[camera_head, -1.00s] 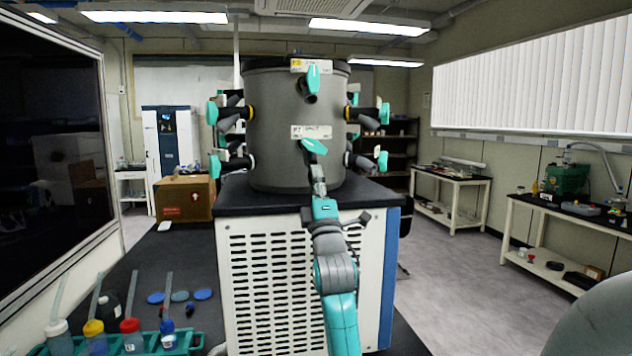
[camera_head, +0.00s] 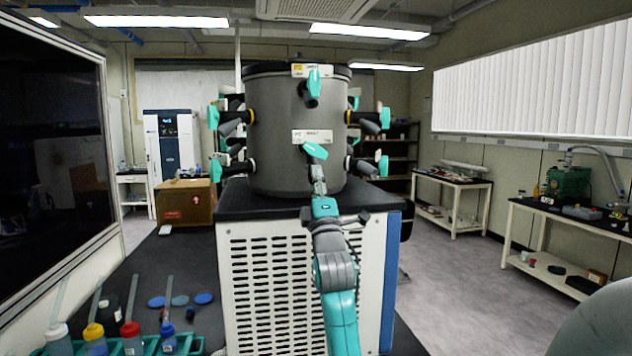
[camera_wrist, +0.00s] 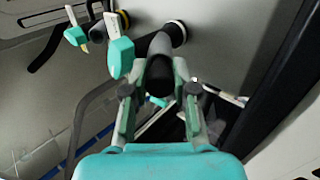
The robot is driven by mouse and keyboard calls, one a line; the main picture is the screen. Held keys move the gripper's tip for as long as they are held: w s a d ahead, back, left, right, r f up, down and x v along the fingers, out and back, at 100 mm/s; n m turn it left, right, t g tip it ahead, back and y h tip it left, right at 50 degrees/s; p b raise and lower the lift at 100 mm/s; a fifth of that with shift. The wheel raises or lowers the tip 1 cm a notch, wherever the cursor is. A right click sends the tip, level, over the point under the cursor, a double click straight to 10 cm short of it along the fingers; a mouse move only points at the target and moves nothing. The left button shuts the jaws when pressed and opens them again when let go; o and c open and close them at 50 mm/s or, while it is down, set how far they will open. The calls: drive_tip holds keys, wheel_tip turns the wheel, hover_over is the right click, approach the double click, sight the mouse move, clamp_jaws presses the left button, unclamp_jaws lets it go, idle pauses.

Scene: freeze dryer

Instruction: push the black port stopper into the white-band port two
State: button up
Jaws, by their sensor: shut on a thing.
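My gripper (camera_head: 317,178) is at the lower front port of the grey drum, just below that port's teal lever (camera_head: 315,151). In the wrist view, my gripper (camera_wrist: 160,92) has its two fingers closed around a dark piece, the black port stopper (camera_wrist: 160,76), at the end of the dark port tube (camera_wrist: 163,48). The tube has a white band (camera_wrist: 179,29) where it meets the drum. The stopper and tube look in line and touching. How deep the stopper sits cannot be told, as the fingers hide part of it.
More ports with teal levers (camera_head: 214,116) stick out around the drum (camera_head: 275,130). The upper front port (camera_head: 312,92) is above my gripper. A carton (camera_head: 185,202) stands on the bench at left, with a teal bottle rack (camera_head: 190,345) nearer. Floor at right is clear.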

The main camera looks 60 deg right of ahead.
drive_tip(key=shift+w+d+r, duration=0.1)
drive_tip(key=shift+r, duration=0.05)
drive_tip(key=o, duration=1)
drive_tip(key=v, duration=1.2)
drive_tip(key=shift+v, duration=3.45)
